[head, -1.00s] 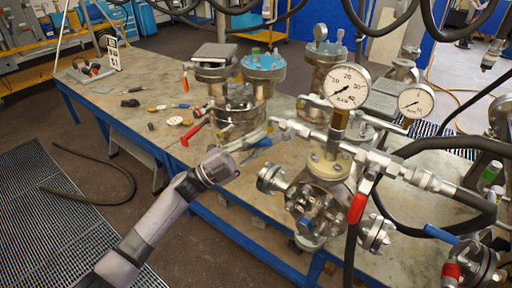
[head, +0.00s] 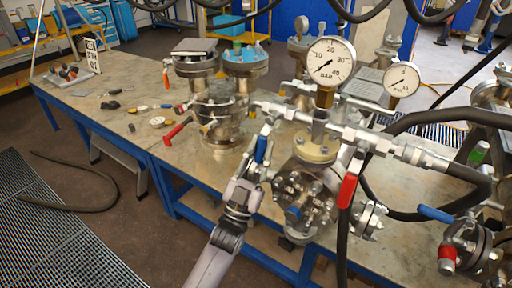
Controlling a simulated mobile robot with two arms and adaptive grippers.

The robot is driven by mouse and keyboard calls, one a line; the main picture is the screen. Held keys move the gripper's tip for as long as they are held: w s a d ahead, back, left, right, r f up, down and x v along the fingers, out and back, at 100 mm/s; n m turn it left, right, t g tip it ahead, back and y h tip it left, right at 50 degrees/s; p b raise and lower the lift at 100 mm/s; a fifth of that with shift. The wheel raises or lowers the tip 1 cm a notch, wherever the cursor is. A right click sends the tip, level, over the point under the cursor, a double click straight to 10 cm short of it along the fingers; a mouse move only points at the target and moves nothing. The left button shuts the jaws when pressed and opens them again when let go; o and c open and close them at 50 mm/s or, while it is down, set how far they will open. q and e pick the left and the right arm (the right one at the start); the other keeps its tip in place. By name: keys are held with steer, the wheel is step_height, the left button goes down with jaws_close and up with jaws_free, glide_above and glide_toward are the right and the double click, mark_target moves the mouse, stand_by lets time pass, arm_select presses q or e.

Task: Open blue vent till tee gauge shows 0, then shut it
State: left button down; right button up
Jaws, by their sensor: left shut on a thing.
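The blue vent lever (head: 261,149) stands nearly upright at the left end of the pipe run on the flanged vessel (head: 306,188). My left gripper (head: 252,168) is shut on it from below, and its fingers hide the lever's lower part. The tee gauge (head: 331,62), a white BAR dial, stands on a brass stem above the tee. Its needle seems to point to the lower left, near the low end of the scale; the exact reading is too small to tell. My right gripper is not in view.
A red lever (head: 347,191) hangs from the same pipe run, right of the vessel. A second gauge (head: 403,79) stands behind. Another blue lever (head: 436,214) is at the right. Black hoses (head: 440,143) cross the right side. A red-handled valve (head: 178,130) and loose parts lie left on the bench.

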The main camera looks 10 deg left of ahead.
arm_select(q)
steer(key=shift+s+d+f+n+t+y, duration=0.1)
steer(key=shift+d+n+y, duration=0.1)
steer(key=shift+n+y, duration=0.45)
steer(key=shift+s+d+f+n+t+y, duration=0.1)
steer(key=shift+d+n+y, duration=0.1)
steer(key=shift+n+y, duration=0.45)
steer(key=shift+d+n+t+y, duration=0.1)
steer(key=shift+d+n+y, duration=0.1)
steer(key=shift+n+y, duration=0.45)
steer(key=c, duration=1.5)
jaws_free()
steer(key=shift+r, duration=0.15)
steer(key=shift+o, duration=0.2)
steer(key=v, duration=1.2)
